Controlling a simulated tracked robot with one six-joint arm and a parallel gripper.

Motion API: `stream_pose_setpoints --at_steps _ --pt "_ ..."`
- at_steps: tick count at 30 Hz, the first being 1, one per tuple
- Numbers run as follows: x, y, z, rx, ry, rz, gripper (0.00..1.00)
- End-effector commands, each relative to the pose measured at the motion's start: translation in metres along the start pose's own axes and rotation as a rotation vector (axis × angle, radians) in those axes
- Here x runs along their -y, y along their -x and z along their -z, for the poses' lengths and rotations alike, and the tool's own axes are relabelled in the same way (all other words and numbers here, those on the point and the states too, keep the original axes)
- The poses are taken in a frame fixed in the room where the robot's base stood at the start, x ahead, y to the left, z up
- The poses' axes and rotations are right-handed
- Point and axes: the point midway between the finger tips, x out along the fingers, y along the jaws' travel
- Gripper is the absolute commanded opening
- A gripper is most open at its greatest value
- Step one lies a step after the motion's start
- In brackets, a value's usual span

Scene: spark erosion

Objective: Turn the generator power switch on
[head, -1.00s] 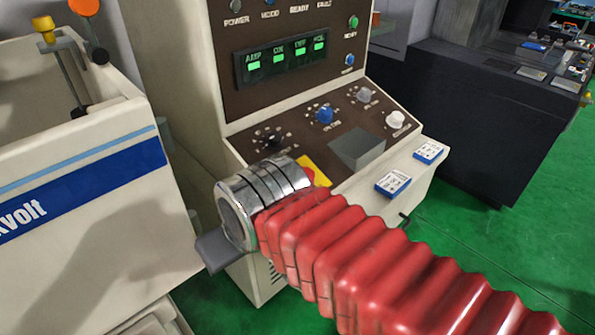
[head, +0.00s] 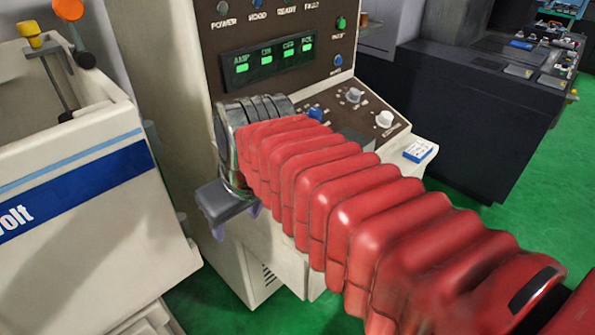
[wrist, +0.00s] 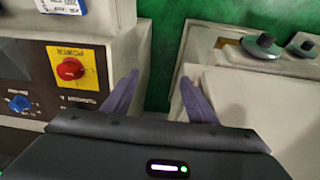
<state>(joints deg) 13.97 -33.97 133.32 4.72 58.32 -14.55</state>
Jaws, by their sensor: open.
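The generator power switch is a red rotary knob (wrist: 70,69) on a yellow plate marked POWER (wrist: 88,54), seen in the wrist view on the brown panel, left of my fingers. In the head view my red-sleeved arm hides it. My gripper (wrist: 160,94) is open and empty, its two purple fingers apart above the gap beside the generator console. The left finger is nearer the switch but does not touch it. In the head view my fingers (head: 236,222) hang low in front of the generator console (head: 170,100). I cannot read the switch's position.
The display (head: 274,60) has green lit readouts. A blue knob (wrist: 20,103) sits near the switch. A white-and-blue box (head: 418,151) lies on the console ledge. The white tank with a blue stripe (head: 75,190) stands close at left. Green floor (wrist: 172,50) shows between.

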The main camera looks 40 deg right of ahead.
Motion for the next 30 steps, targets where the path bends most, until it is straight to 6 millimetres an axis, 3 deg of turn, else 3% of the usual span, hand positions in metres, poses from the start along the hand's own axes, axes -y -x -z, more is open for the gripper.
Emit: stream_pose_setpoints --at_steps 7,21,25,30 --pt "-0.06 0.012 0.022 0.061 -0.022 0.009 0.53" --pt "-0.187 0.042 0.043 0.04 -0.093 0.035 0.53" --pt "-0.212 0.049 0.044 0.013 -0.12 0.027 0.53" --pt "-0.221 0.052 0.045 0.001 -0.126 0.024 0.53"
